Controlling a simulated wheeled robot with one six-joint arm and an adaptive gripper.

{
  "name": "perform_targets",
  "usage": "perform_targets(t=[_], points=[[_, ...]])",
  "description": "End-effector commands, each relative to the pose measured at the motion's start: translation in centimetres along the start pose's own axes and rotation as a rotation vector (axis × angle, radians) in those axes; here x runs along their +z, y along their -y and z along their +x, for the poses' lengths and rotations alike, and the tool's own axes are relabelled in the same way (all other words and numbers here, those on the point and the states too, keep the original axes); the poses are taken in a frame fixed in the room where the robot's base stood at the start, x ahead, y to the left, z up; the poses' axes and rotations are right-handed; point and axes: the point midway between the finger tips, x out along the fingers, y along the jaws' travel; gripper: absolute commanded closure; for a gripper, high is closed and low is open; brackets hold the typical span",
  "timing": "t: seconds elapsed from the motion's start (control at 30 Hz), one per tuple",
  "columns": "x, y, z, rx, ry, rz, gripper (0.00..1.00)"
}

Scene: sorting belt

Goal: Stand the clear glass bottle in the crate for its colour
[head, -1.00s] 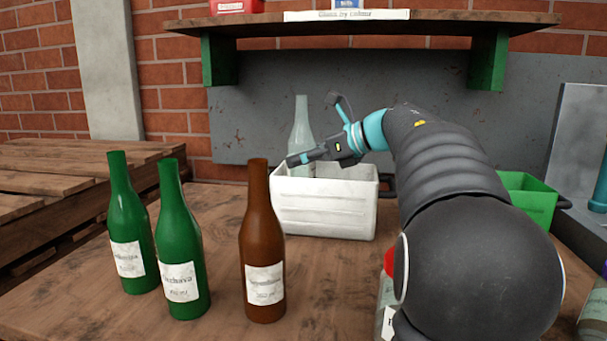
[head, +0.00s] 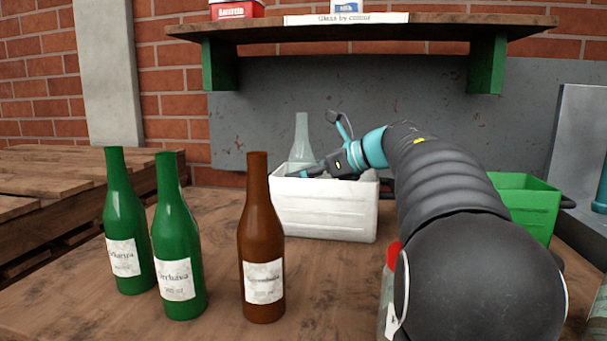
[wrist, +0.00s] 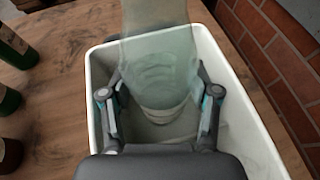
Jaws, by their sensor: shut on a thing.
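The clear glass bottle (head: 301,139) stands upright inside the white crate (head: 325,207), its lower part hidden by the crate wall in the head view. In the wrist view the clear bottle (wrist: 158,60) is between my fingers, with its base down inside the white crate (wrist: 103,58). My gripper (head: 308,170) is shut on the bottle, and its fingers (wrist: 160,105) reach below the crate's rim. I cannot tell whether the base touches the crate floor.
Two green bottles (head: 178,240) and a brown bottle (head: 261,240) stand on the table at the front left. A green crate (head: 528,205) is to the right, behind my arm. A shelf (head: 365,24) hangs over the back of the table.

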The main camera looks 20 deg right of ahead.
Motion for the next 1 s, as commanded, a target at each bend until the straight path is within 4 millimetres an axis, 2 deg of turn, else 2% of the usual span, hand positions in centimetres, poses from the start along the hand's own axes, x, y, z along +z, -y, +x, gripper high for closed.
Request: perform_targets(t=[0.03, 0.1, 0.43, 0.63, 0.7, 1.0], points=[[-0.1, 0.0, 0.1, 0.0, 0.0, 0.0, 0.31], [-0.2, 0.0, 0.1, 0.0, 0.0, 0.0, 0.14], [-0.2, 0.0, 0.1, 0.0, 0.0, 0.0, 0.14], [1.5, 0.0, -0.6, 0.0, 0.0, -0.001, 0.14], [0.9, 0.2, -2.0, -0.006, 0.0, 0.0, 0.14], [1.0, 0.2, -8.3, -0.005, 0.001, 0.0, 0.14]])
